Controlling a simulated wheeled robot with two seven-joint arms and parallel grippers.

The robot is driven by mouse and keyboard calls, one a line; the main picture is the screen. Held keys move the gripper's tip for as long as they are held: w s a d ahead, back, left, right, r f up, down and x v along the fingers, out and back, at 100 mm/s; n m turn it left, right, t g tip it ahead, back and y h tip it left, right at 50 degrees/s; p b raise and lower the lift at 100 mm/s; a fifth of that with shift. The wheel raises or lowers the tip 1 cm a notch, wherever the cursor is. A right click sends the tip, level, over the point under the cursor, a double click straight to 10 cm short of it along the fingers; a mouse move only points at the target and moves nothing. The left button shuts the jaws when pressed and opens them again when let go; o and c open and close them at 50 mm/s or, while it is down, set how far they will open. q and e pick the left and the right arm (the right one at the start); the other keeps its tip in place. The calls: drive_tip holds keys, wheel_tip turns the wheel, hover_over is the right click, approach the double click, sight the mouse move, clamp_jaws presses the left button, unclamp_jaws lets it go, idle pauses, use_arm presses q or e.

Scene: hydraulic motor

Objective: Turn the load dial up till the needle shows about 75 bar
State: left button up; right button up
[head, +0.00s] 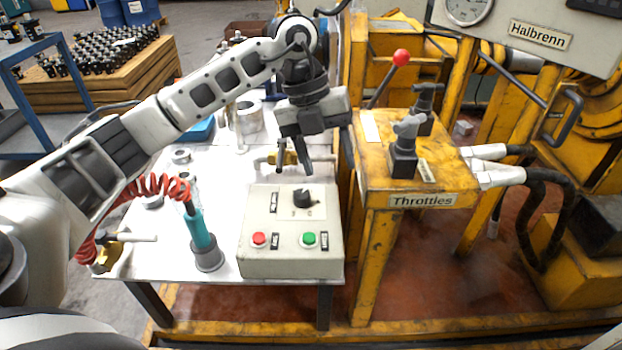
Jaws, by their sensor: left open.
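A black knob (302,198) sits on top of the light grey control box (262,216); its labels are too small to read, so I cannot tell if it is the load dial. My left gripper (294,168) points down, open and empty, and appears just above and behind the knob, apart from it. A round gauge (467,9) is cut off by the top edge at upper right; its needle cannot be read. My right gripper is out of view.
The box also carries a red button (259,238) and a green button (309,239). A teal tool (200,233) with a red coiled hose stands left of it.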

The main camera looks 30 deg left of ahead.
sight(301, 193)
use_arm(q)
drive_tip(key=w+a+r+n+y, duration=0.2)
drive_tip(key=a+r+y, duration=0.1)
drive_tip(key=a, duration=0.5)
drive_tip(key=f, duration=0.9)
drive_tip(key=d+f, duration=0.1)
drive_tip(key=f, duration=0.4)
drive_tip(key=shift+d+f, duration=0.1)
drive_tip(key=shift+f, duration=0.45)
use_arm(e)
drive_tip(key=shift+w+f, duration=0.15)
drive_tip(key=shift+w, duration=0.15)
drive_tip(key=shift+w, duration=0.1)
use_arm(q)
drive_tip(key=c, duration=1)
